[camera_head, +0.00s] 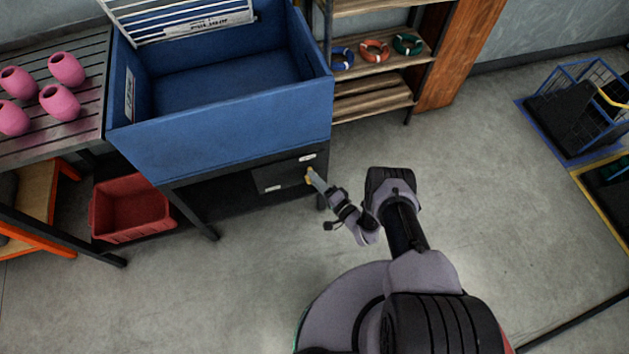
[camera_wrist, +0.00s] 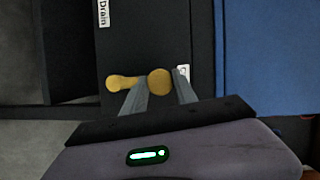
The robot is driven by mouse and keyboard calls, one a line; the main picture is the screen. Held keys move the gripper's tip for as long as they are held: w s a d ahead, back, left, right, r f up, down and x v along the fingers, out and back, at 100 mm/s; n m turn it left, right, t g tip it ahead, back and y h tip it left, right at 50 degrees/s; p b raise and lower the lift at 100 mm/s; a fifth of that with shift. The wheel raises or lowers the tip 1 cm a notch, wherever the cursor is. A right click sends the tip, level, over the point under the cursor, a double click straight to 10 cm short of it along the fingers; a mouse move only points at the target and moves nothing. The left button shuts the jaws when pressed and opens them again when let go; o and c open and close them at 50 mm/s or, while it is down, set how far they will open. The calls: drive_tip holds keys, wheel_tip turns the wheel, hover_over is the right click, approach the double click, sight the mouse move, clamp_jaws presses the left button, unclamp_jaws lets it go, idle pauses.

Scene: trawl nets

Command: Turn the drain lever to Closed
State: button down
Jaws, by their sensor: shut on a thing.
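The drain lever is a brass-coloured handle on a dark panel under the blue tub. In the wrist view the lever (camera_wrist: 122,83) shows as a rounded arm with a ball-like end between my fingers. My gripper (camera_wrist: 160,88) is shut on the lever, one finger on each side of the ball-like end. In the head view my gripper (camera_head: 316,180) meets the lever (camera_head: 309,175) at the right side of the panel (camera_head: 285,175). A label reading "Drain" (camera_wrist: 103,13) is on the panel; a second label (camera_wrist: 183,73) is partly hidden behind a finger.
The blue tub (camera_head: 225,135) stands above the panel on dark legs. A red bin (camera_head: 130,225) sits below at left. Pink floats (camera_head: 66,69) lie on a slatted table. A shelf (camera_head: 375,100) holds coloured rings.

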idle(0.3)
drive_tip(key=c, duration=1)
unclamp_jaws()
drive_tip(key=p+v, duration=0.1)
drive_tip(key=v, duration=1.6)
drive_tip(key=shift+d, duration=0.2)
drive_tip(key=shift+s+r, duration=0.1)
